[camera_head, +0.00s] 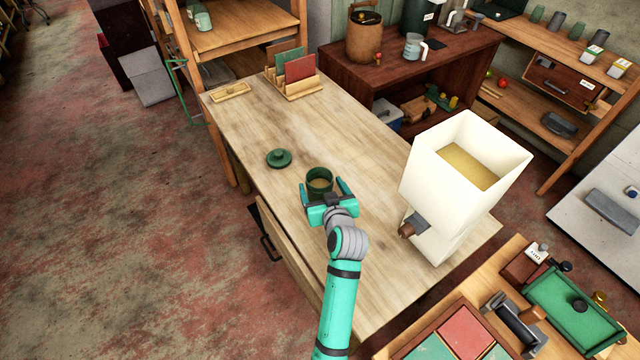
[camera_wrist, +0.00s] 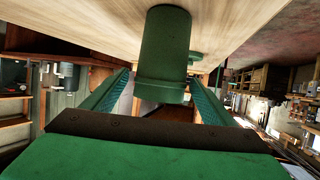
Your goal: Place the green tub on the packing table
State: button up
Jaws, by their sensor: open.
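The green tub (camera_head: 319,181) stands upright and without a lid on the pale wooden table (camera_head: 235,119), with something tan inside it. A green lid with a knob (camera_head: 279,158) lies on the table to its upper left. My gripper (camera_head: 325,190) is open and low over the table, with one finger on either side of the tub. In the wrist view the tub (camera_wrist: 163,45) shows between the two spread fingers, against the tabletop at the top of the picture. I cannot tell whether either finger touches it. Which table is the packing table is not marked.
A large cream hopper (camera_head: 440,195) with a brown-tipped spout stands right of the tub. A card rack (camera_head: 293,77) and a small wooden block (camera_head: 230,92) sit at the table's far end. A drawer (camera_head: 285,262) is under the near left edge.

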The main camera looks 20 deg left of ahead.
jog(key=v, duration=0.9)
jog(key=s+d+f+m+h, duration=0.1)
jog(key=s+d+f, duration=0.1)
jog(key=s+d+f+m, duration=0.1)
jog(key=s+f, duration=0.1)
jog(key=s, duration=0.1)
jog(key=s+d+f+t+h, duration=0.1)
jog(key=s+d+f, duration=0.1)
jog(key=shift+s+d+f+m+h, duration=0.25)
jog(key=shift+d+f+m+h, duration=0.05)
jog(key=shift+d+f+m, duration=0.1)
jog(key=s+d+f, duration=0.1)
jog(key=s, duration=0.2)
jog(key=s+d+f+m+h, duration=0.1)
jog(key=s+d, duration=0.1)
jog(key=s, duration=0.1)
jog(key=s+d+f+m+t+h, duration=0.1)
jog(key=s+d, duration=0.1)
jog(key=s, duration=0.2)
jog(key=shift+s, duration=0.1)
jog(key=s+d+r+t+h, duration=0.1)
jog(key=s+r, duration=0.2)
jog(key=s, duration=0.6)
jog(key=s+d+r+m+h, duration=0.1)
jog(key=s+d+r, duration=0.1)
jog(key=s, duration=0.7)
jog(key=shift+s+r+m+t+h, duration=0.3)
jog(key=shift+r+t, duration=0.1)
jog(key=shift+r, duration=0.25)
